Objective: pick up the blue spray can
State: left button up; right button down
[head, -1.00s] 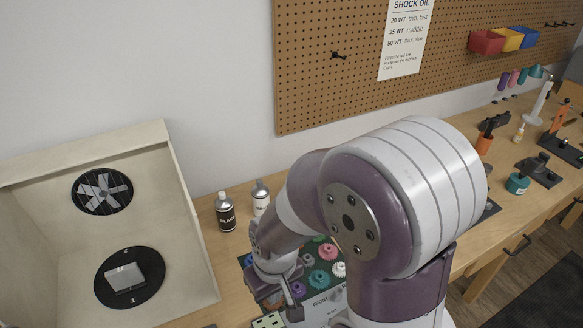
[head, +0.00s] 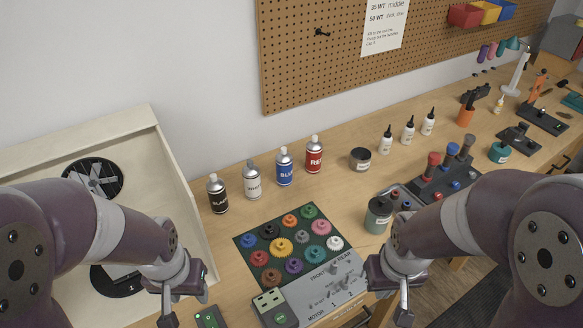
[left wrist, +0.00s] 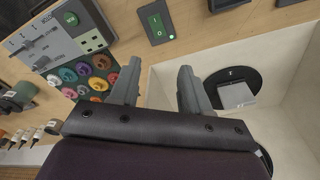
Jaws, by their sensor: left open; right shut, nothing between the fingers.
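The blue spray can (head: 284,168) stands upright on the wooden bench near the wall, between a white can (head: 252,181) and a red can (head: 313,155). A black can (head: 217,194) stands left of the white one. My left gripper (head: 187,310) is in front of the cans, low in the head view, apart from all of them. The left wrist view shows its two fingers (left wrist: 158,88) spread with nothing between them. My right gripper (head: 389,305) is at the lower right of the gear mat, shut and empty. The blue can is not clearly seen in the left wrist view.
A gear mat (head: 246,259) with colored gears and a grey control box (head: 322,290) lie in front of the cans. The open-fronted cream booth (head: 176,205) stands at the left.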

aim_at(283, 163)
jog(key=i+l+z, duration=0.35)
jog(key=l, duration=0.15)
jog(key=i+l+z, duration=0.35)
jog(key=k+l, duration=0.05)
